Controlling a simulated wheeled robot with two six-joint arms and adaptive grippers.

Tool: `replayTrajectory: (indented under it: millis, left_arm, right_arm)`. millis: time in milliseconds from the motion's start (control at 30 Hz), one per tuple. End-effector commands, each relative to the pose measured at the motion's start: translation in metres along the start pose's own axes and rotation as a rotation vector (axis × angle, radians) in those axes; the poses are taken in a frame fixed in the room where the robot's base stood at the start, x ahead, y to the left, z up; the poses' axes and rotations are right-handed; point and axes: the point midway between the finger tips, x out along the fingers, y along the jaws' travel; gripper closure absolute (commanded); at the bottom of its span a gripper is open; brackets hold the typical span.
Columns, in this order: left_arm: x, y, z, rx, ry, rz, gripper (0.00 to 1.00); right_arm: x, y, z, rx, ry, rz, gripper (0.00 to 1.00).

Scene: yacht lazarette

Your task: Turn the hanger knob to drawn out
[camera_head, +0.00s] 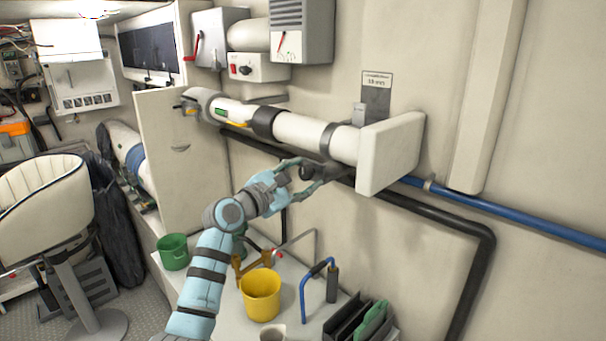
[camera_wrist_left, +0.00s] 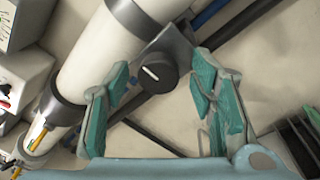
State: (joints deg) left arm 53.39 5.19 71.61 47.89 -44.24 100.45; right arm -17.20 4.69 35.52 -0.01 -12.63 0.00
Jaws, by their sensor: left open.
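The hanger knob (camera_wrist_left: 157,76) is a round dark knob with a short white mark, tilted slightly down to the right in the left wrist view. It sits on a dark bracket under the thick white tube (camera_wrist_left: 90,58). In the head view the knob (camera_head: 306,171) is small and partly hidden by my fingers. My left gripper (camera_head: 309,173) is open, with its teal-padded fingers on either side of the knob. In the left wrist view the gripper (camera_wrist_left: 160,82) shows gaps between both fingers and the knob. My right gripper is out of view.
The white tube (camera_head: 307,134) runs along the wall to a pale end block (camera_head: 391,153). A black pipe (camera_head: 425,214) and a blue pipe (camera_head: 505,211) run below it. A yellow bucket (camera_head: 260,296) and a green bucket (camera_head: 174,252) stand on the bench underneath.

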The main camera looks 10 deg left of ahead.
Motion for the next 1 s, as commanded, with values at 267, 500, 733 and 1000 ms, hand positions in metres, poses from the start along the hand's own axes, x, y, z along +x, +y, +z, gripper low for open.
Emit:
replayTrajectory:
  millis: [267, 500, 733, 1000]
  left_arm:
    - [0.0042, -0.0008, -0.0005, 0.000, 0.001, 0.000, 0.49]
    - [0.0040, -0.0009, -0.0007, 0.000, 0.001, 0.000, 0.83]
    - [0.0040, -0.0008, -0.0006, 0.004, 0.001, 0.000, 0.97]
    - [0.0038, -0.0012, -0.0013, 0.072, -0.005, 0.006, 0.97]
  right_arm:
    - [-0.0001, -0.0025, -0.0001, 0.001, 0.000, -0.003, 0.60]
    - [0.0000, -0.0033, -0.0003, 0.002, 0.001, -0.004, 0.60]
    - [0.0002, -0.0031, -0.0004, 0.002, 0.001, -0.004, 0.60]
    - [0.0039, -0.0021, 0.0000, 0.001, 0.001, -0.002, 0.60]
